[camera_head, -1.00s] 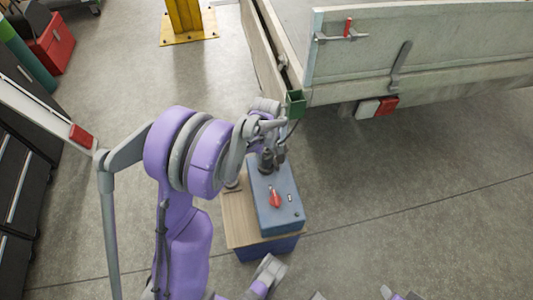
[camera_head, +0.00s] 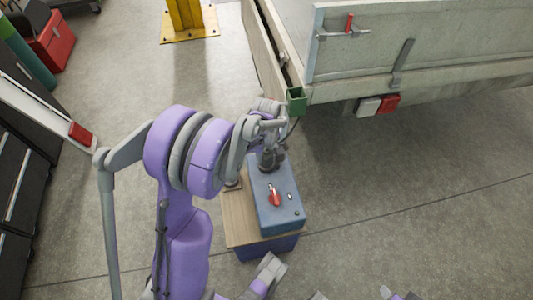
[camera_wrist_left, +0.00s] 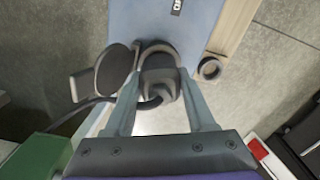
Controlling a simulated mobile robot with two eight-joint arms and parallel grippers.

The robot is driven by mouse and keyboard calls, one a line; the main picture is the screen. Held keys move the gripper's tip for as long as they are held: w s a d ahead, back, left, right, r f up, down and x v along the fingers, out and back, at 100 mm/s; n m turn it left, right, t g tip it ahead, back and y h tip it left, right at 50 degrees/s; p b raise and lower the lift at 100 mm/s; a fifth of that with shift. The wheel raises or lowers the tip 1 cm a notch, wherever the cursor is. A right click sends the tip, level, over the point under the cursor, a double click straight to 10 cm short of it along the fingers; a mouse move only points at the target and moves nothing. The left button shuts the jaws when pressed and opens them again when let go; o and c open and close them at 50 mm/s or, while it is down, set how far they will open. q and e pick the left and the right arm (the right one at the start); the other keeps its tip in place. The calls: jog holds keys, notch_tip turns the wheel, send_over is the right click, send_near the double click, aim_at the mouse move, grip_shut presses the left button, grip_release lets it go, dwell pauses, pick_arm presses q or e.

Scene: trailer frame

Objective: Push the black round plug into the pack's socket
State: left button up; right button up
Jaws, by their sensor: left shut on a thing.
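The blue pack (camera_head: 278,205) stands on a wooden-topped stand, with a red switch (camera_head: 274,197) on top. My left gripper (camera_head: 270,158) is at the pack's far end. In the left wrist view its two fingers (camera_wrist_left: 160,105) are shut on the black round plug (camera_wrist_left: 160,82), with a dark cable running to the left. The plug is lined up at the pack's socket (camera_wrist_left: 157,48), whose round cap (camera_wrist_left: 113,69) hangs open to the left. The plug hides most of the socket, so I cannot tell how deep it sits.
The wooden board (camera_head: 239,222) carries a small grey ring (camera_wrist_left: 209,68) beside the pack. The trailer (camera_head: 430,70) with a green corner bracket (camera_head: 296,101) is close behind the gripper. A yellow post (camera_head: 186,20) stands farther back. Floor to the right is clear.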

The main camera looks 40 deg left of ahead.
pick_arm(q)
jog(key=shift+f, duration=0.35)
jog(key=o, duration=0.9)
jog(key=shift+o, duration=0.9)
jog(key=shift+w+r, duration=0.1)
jog(key=shift+r, duration=0.05)
jog(key=shift+r+p, duration=1.95)
jog(key=shift+r, duration=1.45)
